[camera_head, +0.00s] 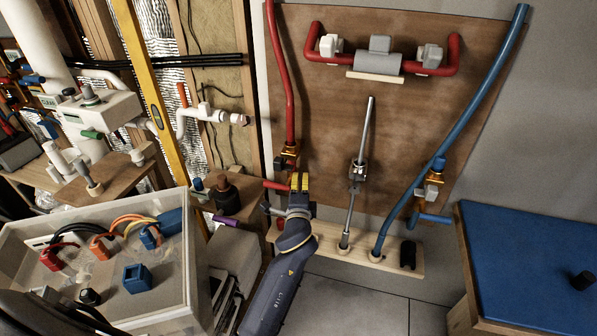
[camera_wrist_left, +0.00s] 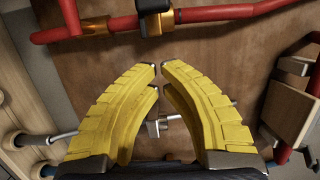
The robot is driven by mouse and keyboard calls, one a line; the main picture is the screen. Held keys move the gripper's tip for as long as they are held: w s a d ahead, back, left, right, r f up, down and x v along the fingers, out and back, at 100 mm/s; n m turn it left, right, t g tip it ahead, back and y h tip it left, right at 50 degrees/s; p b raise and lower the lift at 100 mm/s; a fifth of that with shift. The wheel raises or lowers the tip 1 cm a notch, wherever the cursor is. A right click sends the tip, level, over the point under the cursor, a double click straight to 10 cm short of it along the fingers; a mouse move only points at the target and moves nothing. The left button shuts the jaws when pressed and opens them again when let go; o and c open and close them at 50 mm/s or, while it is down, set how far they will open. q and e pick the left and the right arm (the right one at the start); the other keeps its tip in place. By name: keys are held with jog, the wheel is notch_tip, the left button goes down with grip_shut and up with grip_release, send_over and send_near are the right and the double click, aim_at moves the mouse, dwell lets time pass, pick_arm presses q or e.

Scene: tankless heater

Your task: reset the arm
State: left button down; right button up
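My left gripper (camera_head: 299,178) has yellow ribbed fingers and is in front of the brown board, just below the brass fitting (camera_head: 288,151) on the red pipe (camera_head: 289,100). In the left wrist view the fingers (camera_wrist_left: 158,68) curve toward each other. Their tips nearly meet, with a narrow gap, and nothing is seen held between them. A small metal piece (camera_wrist_left: 166,122) shows through the gap, behind the fingers. The red pipe (camera_wrist_left: 215,14) and a brass fitting (camera_wrist_left: 152,24) cross the top of that view, apart from the fingertips. My right gripper is not in view.
A grey metal pipe (camera_head: 360,150) and a blue pipe (camera_head: 470,95) stand right of the gripper. An open box (camera_head: 160,265) with coloured connectors is at lower left. A blue-topped table (camera_head: 530,255) is at right. Grey floor (camera_head: 350,310) lies clear between them.

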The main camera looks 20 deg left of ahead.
pick_arm(q)
jog(key=v, duration=0.5)
jog(key=d+f+n+g+h, duration=0.1)
jog(key=d+f+n+h, duration=0.15)
jog(key=f, duration=0.75)
jog(key=d+f+n+g+h, duration=0.15)
jog(key=d+f, duration=0.25)
jog(key=f, duration=0.7)
jog(key=s+f+n+g+h, duration=0.15)
jog(key=s+f, duration=0.45)
jog(key=f, duration=0.6)
jog(key=s+f+n+g+h, duration=0.1)
jog(key=s+f+g, duration=0.35)
jog(key=f, duration=0.75)
jog(key=s+a+f+n+g, duration=0.2)
jog(key=s+f, duration=0.6)
jog(key=s, duration=0.3)
jog(key=s+a+f+n+g, duration=0.1)
jog(key=s+f, duration=0.7)
jog(key=s, duration=0.3)
jog(key=s+a+f+g, duration=0.2)
jog(key=s+a+f, duration=0.1)
jog(key=s, duration=0.9)
jog(key=s+a+f+n+g, duration=0.1)
jog(key=s+a+f+g, duration=0.1)
jog(key=s, duration=1.1)
jog(key=shift+a+f+y, duration=0.45)
jog(key=shift+a+f, duration=0.25)
jog(key=shift+a, duration=0.45)
